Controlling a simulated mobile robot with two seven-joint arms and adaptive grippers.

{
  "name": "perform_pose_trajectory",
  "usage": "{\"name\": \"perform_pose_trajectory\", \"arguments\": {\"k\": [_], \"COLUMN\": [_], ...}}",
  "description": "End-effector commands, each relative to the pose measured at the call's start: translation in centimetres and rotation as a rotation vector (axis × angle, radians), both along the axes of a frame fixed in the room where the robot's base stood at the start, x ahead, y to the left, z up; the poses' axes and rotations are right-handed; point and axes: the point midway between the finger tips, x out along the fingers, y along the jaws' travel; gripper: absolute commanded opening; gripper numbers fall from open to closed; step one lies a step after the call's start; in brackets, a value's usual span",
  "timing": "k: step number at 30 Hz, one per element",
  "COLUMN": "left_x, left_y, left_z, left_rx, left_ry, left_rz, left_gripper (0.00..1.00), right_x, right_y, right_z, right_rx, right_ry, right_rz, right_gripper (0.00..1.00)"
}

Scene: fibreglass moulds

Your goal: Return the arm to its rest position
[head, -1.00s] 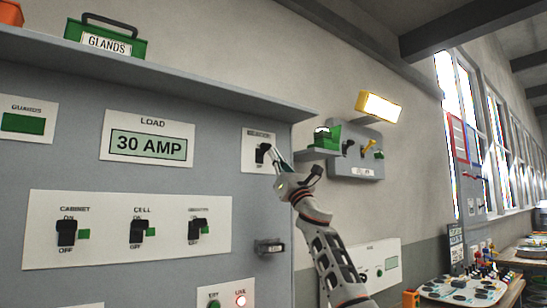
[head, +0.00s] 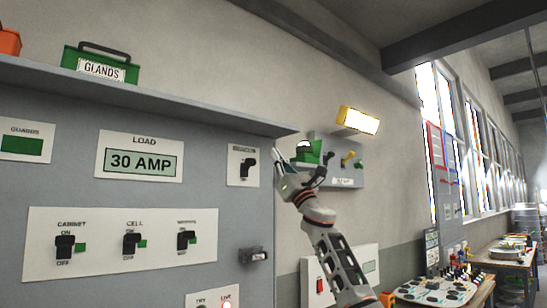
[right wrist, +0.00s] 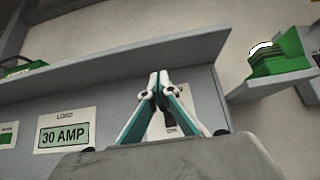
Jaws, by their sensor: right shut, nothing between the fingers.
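My right gripper (head: 279,162) is in the head view, just right of the grey panel's edge, its arm coming up from below. Its fingers are shut and hold nothing; their tips meet in the right wrist view (right wrist: 159,80). A black selector switch (head: 248,167) on a white plate is to its left in the head view, apart from the fingers. In the right wrist view the fingers partly cover the switch plate (right wrist: 171,120). My left gripper is not in view.
The grey panel (head: 75,184) carries a 30 AMP display (head: 140,161) and several switches. A shelf juts out above, with a green GLANDS box (head: 100,64). A wall box (head: 345,172) with levers and a green item (head: 308,152) are close behind the gripper. A table of parts (head: 437,287) stands lower right.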

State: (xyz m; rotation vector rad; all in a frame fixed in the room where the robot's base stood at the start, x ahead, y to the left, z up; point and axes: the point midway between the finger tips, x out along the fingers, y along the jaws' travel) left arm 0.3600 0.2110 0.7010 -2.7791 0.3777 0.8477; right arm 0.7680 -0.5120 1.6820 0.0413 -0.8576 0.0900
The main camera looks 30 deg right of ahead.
Motion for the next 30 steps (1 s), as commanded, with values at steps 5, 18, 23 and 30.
{"name": "perform_pose_trajectory", "arguments": {"k": [5,18,23,30], "left_x": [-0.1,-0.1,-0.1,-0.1], "left_y": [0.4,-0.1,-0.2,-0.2], "left_z": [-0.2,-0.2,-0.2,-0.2], "left_rx": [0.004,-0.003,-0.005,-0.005], "left_ry": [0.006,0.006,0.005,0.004], "left_rz": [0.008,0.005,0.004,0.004], "left_gripper": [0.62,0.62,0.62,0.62], "right_x": [0.0,0.0,1.5,6.1], "right_y": [0.0,0.0,1.1,5.5], "right_z": [0.0,0.0,-3.0,-16.8], "right_rx": [-0.001,0.000,0.036,0.234], "right_ry": [0.001,0.001,0.036,0.189], "right_rz": [0.001,0.002,0.050,0.262], "right_gripper": [0.00,0.00,0.00,0.00]}}
